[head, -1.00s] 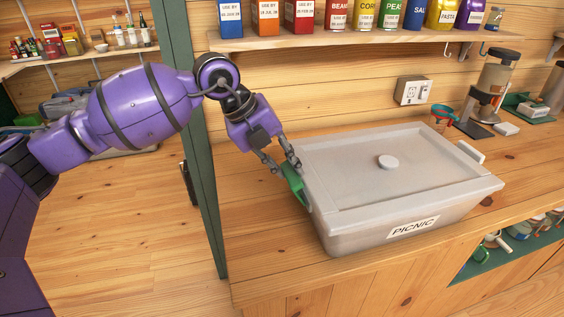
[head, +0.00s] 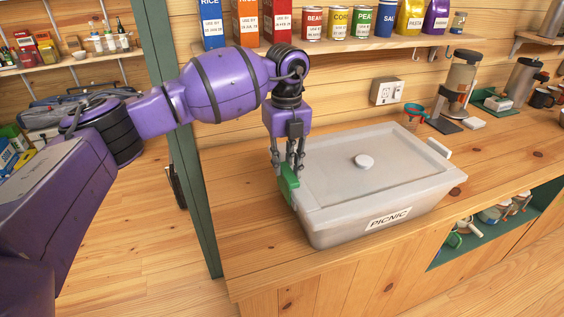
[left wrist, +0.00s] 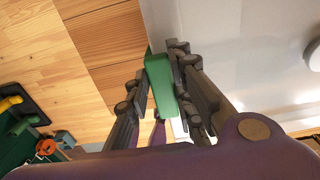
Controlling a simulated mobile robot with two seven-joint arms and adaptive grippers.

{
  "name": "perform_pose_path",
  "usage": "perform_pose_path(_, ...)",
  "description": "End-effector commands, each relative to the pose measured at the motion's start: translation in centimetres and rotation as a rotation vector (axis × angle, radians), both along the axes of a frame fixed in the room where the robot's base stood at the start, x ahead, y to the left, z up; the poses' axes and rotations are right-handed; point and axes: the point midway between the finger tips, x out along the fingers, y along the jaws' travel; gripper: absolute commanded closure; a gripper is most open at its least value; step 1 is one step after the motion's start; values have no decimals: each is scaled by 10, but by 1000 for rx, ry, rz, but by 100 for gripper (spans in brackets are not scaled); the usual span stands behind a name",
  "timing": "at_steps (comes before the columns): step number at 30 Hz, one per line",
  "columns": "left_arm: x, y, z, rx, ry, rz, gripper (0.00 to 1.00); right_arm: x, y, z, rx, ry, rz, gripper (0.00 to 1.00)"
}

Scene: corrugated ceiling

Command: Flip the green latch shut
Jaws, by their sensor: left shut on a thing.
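The grey picnic box (head: 345,215) stands on the wooden counter with its flat lid (head: 385,185) on. The green latch (head: 288,186) is at the box's left end, with its top near the lid rim. My left gripper (head: 287,166) points down over that end, shut on the green latch. In the left wrist view the latch (left wrist: 160,84) lies between the two dark fingers, beside the pale lid. The latch's lower part is partly hidden, and I cannot tell whether it is fastened. My right gripper is not in view.
A shelf of tins and boxes (head: 312,24) runs above the counter. A green post (head: 185,150) is left of my gripper. The counter front is clear.

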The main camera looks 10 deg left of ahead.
Motion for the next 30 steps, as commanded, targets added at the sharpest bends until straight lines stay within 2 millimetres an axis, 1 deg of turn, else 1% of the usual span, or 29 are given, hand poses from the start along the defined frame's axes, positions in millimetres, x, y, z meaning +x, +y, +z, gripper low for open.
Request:
perform_pose_path(12,1,0,1,5,0,0,100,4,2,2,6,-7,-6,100)
perform_pose_path(13,1,-1,1,5,0,0,75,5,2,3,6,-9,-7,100)
perform_pose_path(16,1,-1,1,4,1,0,62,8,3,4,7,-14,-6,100)
perform_pose_path(17,1,0,1,4,1,0,59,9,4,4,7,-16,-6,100)
perform_pose_path(23,1,0,0,5,2,0,59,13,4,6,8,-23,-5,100)
perform_pose_path(26,1,-1,1,5,2,0,59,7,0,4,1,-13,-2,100)
perform_pose_path(29,1,-1,9,5,1,0,59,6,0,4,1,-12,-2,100)
perform_pose_path(30,1,-1,14,5,0,0,59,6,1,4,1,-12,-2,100)
